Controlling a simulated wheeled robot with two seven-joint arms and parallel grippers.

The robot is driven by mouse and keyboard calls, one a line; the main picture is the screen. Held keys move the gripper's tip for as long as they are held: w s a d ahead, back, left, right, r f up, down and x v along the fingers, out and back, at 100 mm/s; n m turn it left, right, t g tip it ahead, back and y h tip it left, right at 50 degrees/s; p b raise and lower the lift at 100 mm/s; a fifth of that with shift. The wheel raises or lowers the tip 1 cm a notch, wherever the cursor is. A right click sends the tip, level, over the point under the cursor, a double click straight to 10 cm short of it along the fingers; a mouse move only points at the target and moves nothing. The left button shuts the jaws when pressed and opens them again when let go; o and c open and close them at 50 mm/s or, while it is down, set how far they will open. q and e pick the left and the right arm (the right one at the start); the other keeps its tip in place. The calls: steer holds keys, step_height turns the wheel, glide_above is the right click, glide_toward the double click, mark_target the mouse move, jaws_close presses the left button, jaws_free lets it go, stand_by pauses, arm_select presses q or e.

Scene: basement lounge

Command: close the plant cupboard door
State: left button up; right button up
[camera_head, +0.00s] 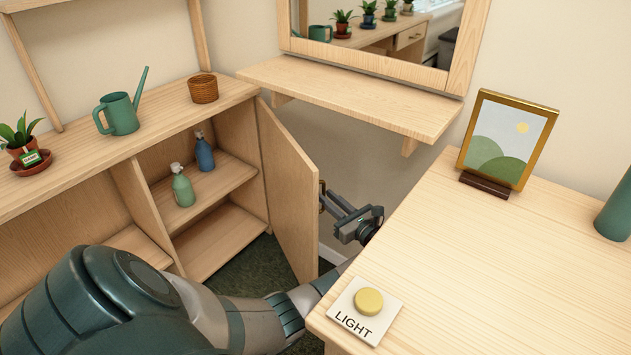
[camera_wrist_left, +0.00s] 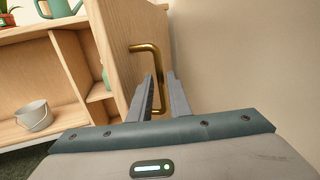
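The plant cupboard door (camera_head: 288,190) is a pale wooden panel standing open, swung out from the right end of the cupboard. Its brass handle (camera_head: 321,197) is on the outer face near the free edge. It also shows as a brass bar (camera_wrist_left: 159,70) in the left wrist view. My left gripper (camera_head: 328,202) is at the handle, with its two fingers on either side of the bar. A small gap appears to show between the fingers and the bar. The open cupboard (camera_head: 225,240) shows its shelves. My right gripper is not in view.
A green bottle (camera_head: 183,188) and a blue bottle (camera_head: 204,152) stand on the inner shelf.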

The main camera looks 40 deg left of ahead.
arm_select(q)
steer(key=w+a, duration=0.1)
steer(key=a, duration=0.6)
steer(key=shift+b, duration=0.3)
steer(key=shift+w, duration=0.1)
jaws_close()
